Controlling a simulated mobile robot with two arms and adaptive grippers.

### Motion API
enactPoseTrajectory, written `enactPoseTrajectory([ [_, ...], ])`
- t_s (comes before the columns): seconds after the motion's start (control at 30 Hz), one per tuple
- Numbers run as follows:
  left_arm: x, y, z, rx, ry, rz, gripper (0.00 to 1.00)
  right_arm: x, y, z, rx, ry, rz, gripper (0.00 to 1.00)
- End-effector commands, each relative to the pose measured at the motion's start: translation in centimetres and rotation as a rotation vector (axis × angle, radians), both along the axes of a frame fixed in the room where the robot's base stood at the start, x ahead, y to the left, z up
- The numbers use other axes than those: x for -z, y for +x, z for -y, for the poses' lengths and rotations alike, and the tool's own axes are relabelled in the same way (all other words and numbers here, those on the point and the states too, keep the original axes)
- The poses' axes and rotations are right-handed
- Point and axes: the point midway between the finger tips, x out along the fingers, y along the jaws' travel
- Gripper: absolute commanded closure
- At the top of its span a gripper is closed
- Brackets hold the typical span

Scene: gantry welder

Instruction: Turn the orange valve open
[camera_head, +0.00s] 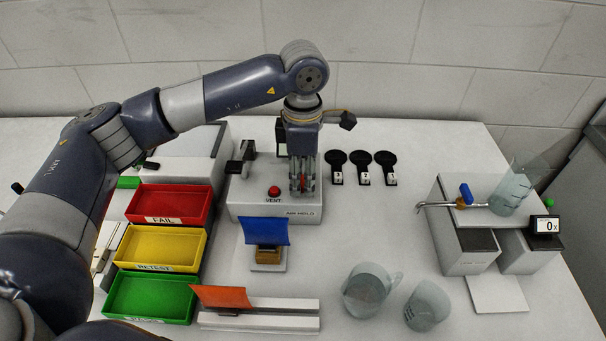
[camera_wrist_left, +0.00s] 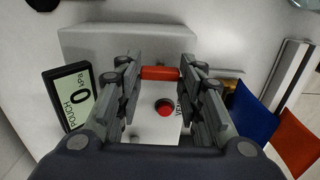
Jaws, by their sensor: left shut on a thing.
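The orange valve (camera_wrist_left: 160,73) shows in the left wrist view as a short orange bar between my fingertips. It belongs to the grey-white box (camera_head: 250,209) with a red VENT button (camera_head: 274,191). My left gripper (camera_head: 303,186) points down at the right part of this box in the head view. Its fingers are shut on the orange valve, one on each end of the bar. In the head view the fingers mostly hide the valve. The pouch display (camera_wrist_left: 70,98) reads 0 kPa in the left wrist view. My right gripper is not in view.
Red (camera_head: 170,204), yellow (camera_head: 161,248) and green (camera_head: 151,298) trays stand left. A blue pouch (camera_head: 265,231) on a stand and an orange pouch (camera_head: 222,296) are in front. Black round-headed items (camera_head: 362,160), beakers (camera_head: 368,290) and a scale (camera_head: 544,226) are right.

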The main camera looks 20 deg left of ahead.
Motion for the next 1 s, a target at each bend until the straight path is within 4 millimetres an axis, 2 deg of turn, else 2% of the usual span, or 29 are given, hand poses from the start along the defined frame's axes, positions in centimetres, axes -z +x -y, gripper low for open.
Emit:
enactPoseTrajectory([
  [0.03, -0.1, 0.1, 0.0, 0.001, -0.001, 0.003, 0.89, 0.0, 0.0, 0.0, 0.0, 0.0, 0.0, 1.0],
  [0.07, -0.1, 0.1, 0.0, 0.001, -0.001, 0.003, 0.58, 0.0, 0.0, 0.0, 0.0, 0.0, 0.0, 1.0],
  [0.1, -0.1, 0.1, 0.0, 0.001, -0.001, 0.003, 0.49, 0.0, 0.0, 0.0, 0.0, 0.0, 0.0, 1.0],
  [0.13, -0.1, 0.1, 0.0, 0.001, 0.0, 0.003, 0.45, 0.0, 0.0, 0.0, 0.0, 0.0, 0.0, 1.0],
  [0.47, -0.1, 0.0, 0.0, 0.0, 0.0, 0.002, 0.45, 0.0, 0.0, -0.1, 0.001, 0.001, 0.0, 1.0],
  [0.57, -0.8, 0.1, 0.0, -0.001, -0.001, 0.004, 0.45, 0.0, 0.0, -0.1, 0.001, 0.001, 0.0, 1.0],
  [0.67, -2.2, 0.1, 0.0, -0.001, -0.001, 0.004, 0.45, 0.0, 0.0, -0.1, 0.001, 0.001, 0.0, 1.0],
  [1.0, -9.3, 0.1, 0.1, 0.0, -0.002, 0.005, 0.45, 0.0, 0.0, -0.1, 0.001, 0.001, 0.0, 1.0],
])
